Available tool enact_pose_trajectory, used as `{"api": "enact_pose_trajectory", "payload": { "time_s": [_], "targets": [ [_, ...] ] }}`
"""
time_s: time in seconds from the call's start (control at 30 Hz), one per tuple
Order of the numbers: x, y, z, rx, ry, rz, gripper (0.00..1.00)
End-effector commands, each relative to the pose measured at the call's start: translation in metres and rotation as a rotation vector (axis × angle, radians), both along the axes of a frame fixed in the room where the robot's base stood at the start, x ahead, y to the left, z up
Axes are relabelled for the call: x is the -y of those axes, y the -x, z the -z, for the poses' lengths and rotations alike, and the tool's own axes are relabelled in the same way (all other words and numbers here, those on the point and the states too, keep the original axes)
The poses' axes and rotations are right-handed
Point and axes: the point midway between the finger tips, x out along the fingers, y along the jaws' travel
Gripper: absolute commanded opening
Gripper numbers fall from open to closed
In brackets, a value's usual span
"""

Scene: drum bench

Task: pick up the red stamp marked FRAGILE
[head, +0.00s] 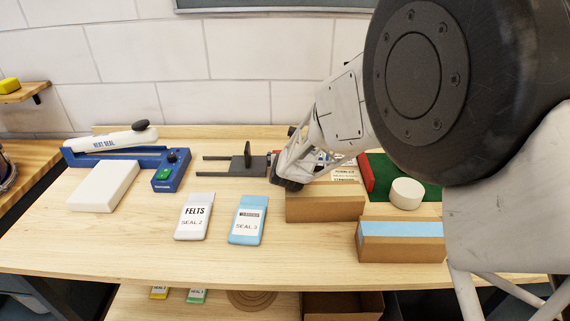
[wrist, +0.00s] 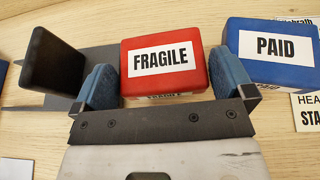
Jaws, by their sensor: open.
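The red stamp marked FRAGILE (wrist: 164,62) is a red block with a white label on top, in the middle of the wrist view. My gripper (wrist: 170,90) is open, with one blue fingertip on each side of the red stamp. I cannot tell whether the fingertips touch it. In the head view my gripper (head: 290,178) is over the back middle of the bench, and my own arm hides most of the stamp area.
A blue stamp marked PAID (wrist: 275,52) stands close to the right fingertip. A black upright plate (wrist: 53,62) is at the left. In the head view, cardboard boxes (head: 325,208) (head: 400,247) stand in front. Two pouches (head: 194,216) (head: 248,220) and a heat sealer (head: 110,143) lie left.

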Motion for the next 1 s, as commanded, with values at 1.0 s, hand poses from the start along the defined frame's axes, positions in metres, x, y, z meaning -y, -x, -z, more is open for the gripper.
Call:
{"api": "enact_pose_trajectory", "payload": {
  "time_s": [1.0],
  "targets": [
    [-0.0007,-0.0083,0.0041,-0.001,0.0,0.0,0.66]
  ]
}}
